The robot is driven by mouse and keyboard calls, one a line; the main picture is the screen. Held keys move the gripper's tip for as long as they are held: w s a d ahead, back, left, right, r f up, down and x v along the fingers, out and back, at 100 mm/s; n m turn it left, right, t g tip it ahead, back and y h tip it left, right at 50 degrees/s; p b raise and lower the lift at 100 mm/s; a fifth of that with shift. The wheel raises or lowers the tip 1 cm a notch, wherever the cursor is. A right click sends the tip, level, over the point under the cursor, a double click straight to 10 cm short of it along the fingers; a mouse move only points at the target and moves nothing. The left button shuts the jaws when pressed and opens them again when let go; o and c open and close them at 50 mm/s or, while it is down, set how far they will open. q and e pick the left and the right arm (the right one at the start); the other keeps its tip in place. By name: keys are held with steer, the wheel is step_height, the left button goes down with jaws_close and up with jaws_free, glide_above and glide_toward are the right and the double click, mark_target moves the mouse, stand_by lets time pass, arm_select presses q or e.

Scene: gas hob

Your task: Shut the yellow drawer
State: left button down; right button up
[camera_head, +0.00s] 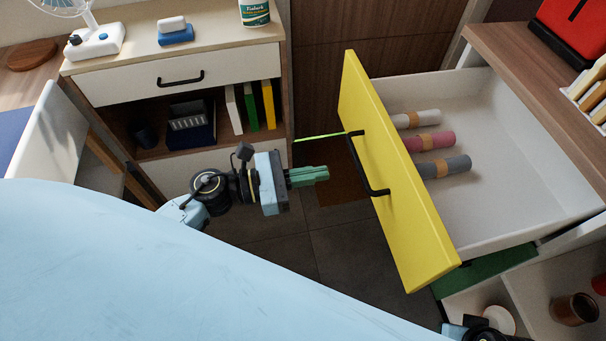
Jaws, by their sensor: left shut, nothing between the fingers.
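The yellow drawer (388,190) stands open in the right half of the head view, pulled out toward the left from its cabinet. Its front is yellow with a black bar handle (366,166). Its white inside holds rolled cloths: a white one (415,119), a pink one (430,141) and a grey one (446,167). My left gripper (326,174) has green fingers, shut and empty. It points right at the yellow front, a short gap left of the handle. My right arm shows only as a piece at the bottom right edge; its fingers are not visible.
A wooden cabinet (180,73) with a white drawer and books stands at the upper left. A green drawer front (485,270) and an open shelf with a brown jar (574,309) lie below the yellow drawer. Dark floor (290,250) is free between.

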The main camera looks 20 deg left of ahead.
mark_target(373, 164)
arm_select(q)
steer(key=x, duration=0.9)
